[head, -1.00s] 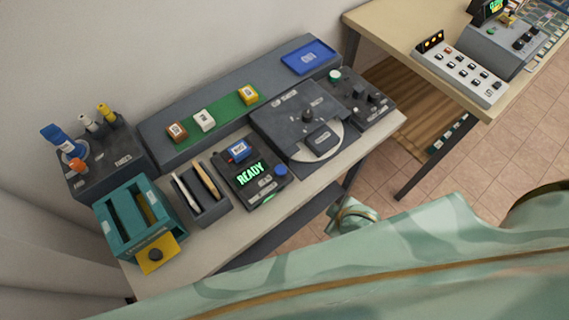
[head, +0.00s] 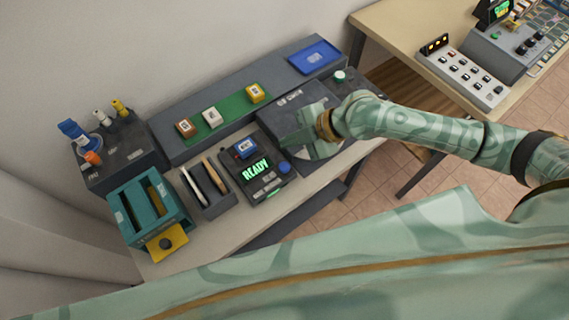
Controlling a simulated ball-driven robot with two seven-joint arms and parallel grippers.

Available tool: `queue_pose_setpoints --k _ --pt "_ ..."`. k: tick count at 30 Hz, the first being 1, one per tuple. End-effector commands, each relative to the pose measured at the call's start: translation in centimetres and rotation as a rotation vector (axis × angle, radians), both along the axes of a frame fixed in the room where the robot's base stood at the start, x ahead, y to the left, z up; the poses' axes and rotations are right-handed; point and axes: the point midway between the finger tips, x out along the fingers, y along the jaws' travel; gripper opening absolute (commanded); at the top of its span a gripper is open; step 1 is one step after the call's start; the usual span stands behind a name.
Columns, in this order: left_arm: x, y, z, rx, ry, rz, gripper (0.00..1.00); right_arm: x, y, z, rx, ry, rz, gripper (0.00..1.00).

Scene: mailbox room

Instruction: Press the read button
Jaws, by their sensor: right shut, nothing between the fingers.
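A dark reader device (head: 254,170) sits near the front of the bench, with a green "READY" screen (head: 256,170) and a blue block (head: 244,149) in its top. A round blue button (head: 284,167) is on its right side; I cannot read a label there. My right gripper (head: 292,142) is shut and empty, above the bench just right of the reader, its tip pointing left, apart from the blue button in the picture. My left gripper is not in view.
A grey shelf with a green strip (head: 232,119) runs behind. A slotted holder (head: 217,201), teal box (head: 128,215) and stand with bottles (head: 122,163) stand left. A second table (head: 399,24) is at right.

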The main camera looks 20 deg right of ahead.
Motion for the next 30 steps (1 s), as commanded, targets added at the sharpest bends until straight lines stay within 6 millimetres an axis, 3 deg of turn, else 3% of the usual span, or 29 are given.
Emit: queue_pose_setpoints --k 11,24,30 --pt "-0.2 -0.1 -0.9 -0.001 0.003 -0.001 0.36 0.0 0.0 -1.0 0.000 0.001 -0.002 0.00" --pt "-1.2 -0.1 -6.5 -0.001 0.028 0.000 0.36 0.0 0.1 -6.9 0.001 0.004 -0.002 0.00" --pt "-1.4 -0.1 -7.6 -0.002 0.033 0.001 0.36 0.0 0.0 -8.6 0.000 0.002 -0.003 0.00"
